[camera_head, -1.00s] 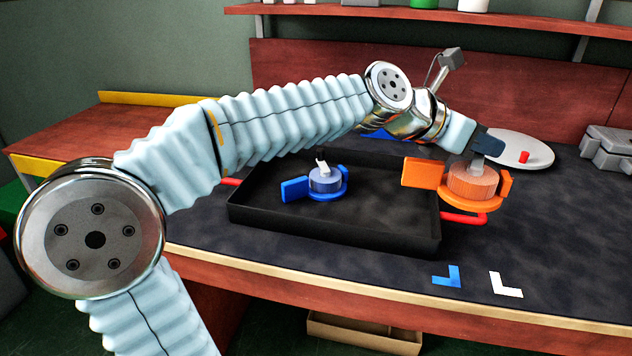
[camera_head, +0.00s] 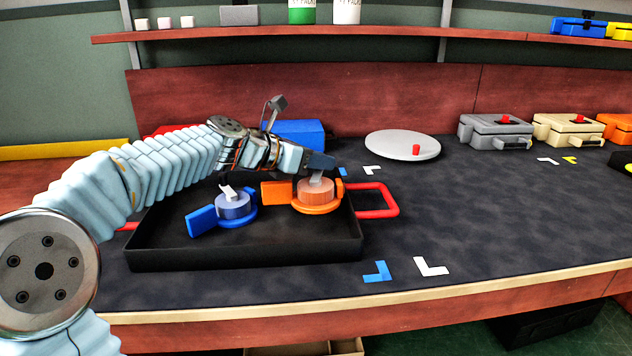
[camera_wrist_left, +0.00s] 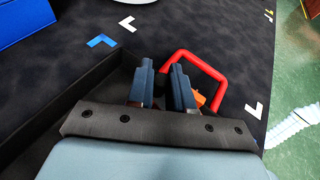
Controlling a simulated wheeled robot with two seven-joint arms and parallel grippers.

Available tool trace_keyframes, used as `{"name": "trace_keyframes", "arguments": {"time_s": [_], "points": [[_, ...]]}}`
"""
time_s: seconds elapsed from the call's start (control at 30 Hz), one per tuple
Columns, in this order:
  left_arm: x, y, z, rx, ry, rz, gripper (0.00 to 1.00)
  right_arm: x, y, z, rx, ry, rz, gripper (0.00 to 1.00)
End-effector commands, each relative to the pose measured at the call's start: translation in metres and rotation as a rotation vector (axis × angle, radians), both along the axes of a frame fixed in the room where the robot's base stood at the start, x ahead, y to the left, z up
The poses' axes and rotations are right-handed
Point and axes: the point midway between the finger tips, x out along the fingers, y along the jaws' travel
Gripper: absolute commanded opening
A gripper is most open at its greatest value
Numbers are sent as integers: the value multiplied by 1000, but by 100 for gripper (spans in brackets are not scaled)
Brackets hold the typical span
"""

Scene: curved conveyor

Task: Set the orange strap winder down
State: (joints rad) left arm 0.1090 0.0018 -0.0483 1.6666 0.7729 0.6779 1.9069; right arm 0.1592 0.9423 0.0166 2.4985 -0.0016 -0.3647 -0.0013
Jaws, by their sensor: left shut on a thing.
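The orange strap winder (camera_head: 318,195) is at the right end of the black tray (camera_head: 250,254) in the head view, inside its outline. I cannot tell whether it touches the tray floor. My left gripper (camera_head: 318,174) points down onto the winder's top and is shut on it. In the left wrist view my left gripper's fingers (camera_wrist_left: 164,88) hide most of the winder; only a bit of orange (camera_wrist_left: 199,99) shows. A blue strap winder (camera_head: 233,206) sits in the tray to the left of the orange one. My right gripper is not in view.
The tray has a red handle (camera_head: 388,200) on its right. A round white plate (camera_head: 402,146) with a red knob and a grey box (camera_head: 494,130) stand behind. Blue (camera_head: 377,272) and white (camera_head: 431,267) corner marks lie in front. The dark mat to the right is largely clear.

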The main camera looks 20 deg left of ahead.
Motion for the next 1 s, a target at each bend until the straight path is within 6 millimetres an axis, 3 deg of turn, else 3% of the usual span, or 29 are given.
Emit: {"name": "trace_keyframes", "arguments": {"time_s": [0.2, 0.6, 0.63, 0.8, 1.0], "points": [[4, 6, -35, -2, 2, 1, 0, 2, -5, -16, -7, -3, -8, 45], [4, 6, -40, 0, 0, 1, 0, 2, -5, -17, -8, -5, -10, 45], [4, 6, -41, 0, 0, 1, 22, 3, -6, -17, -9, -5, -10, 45], [4, 6, -40, 0, 0, 1, 47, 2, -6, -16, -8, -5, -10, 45], [4, 6, -40, 0, 0, 1, 47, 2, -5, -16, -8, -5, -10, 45]]}}
